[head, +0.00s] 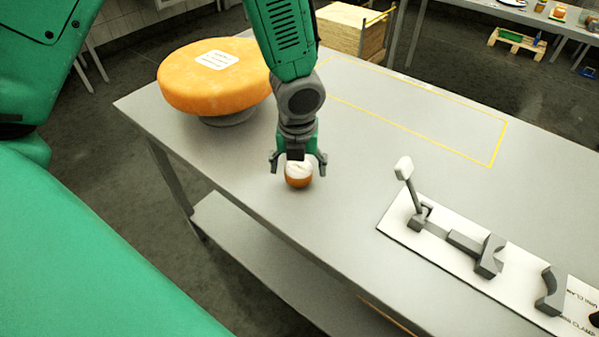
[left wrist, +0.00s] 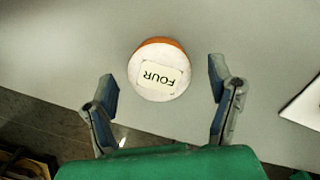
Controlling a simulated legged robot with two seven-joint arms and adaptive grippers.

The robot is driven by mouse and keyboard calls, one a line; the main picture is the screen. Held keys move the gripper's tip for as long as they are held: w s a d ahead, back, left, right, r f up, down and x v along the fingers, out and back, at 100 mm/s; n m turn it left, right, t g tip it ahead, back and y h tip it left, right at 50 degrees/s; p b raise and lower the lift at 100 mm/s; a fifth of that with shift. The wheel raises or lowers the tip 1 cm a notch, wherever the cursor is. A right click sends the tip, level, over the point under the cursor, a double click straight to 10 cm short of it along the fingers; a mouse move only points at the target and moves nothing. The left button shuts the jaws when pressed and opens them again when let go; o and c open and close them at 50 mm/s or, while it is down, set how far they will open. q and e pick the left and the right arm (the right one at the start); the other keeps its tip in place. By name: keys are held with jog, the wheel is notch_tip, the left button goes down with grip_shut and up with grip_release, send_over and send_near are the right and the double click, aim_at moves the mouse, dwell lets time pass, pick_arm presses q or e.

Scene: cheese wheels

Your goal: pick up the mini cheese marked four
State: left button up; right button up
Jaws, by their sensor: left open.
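The mini cheese (head: 299,176) is small and round, with an orange side and a whitish top, and rests on the grey table. In the left wrist view the mini cheese (left wrist: 158,70) shows a label reading FOUR, upside down. My left gripper (head: 298,165) is just above it in the head view, fingers spread to either side. In the left wrist view the left gripper (left wrist: 164,92) is open, with the cheese between and slightly beyond its fingertips, not visibly touched. The right gripper is not in view.
A large orange cheese wheel (head: 212,82) with a white label sits on a stand at the table's left end. A white board with a grey lever clamp (head: 455,240) lies to the right. A yellow outline (head: 430,92) marks bare table (head: 350,150) behind. The table's front edge is close to the mini cheese.

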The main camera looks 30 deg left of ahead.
pick_arm(q)
jog(key=shift+w+a+f, duration=0.1)
jog(key=shift+w+f, duration=0.15)
jog(key=shift+f, duration=0.8)
jog(key=shift+r, duration=0.1)
jog(key=shift+c, duration=0.4)
jog(key=c, duration=1.3)
jog(key=shift+o, duration=0.2)
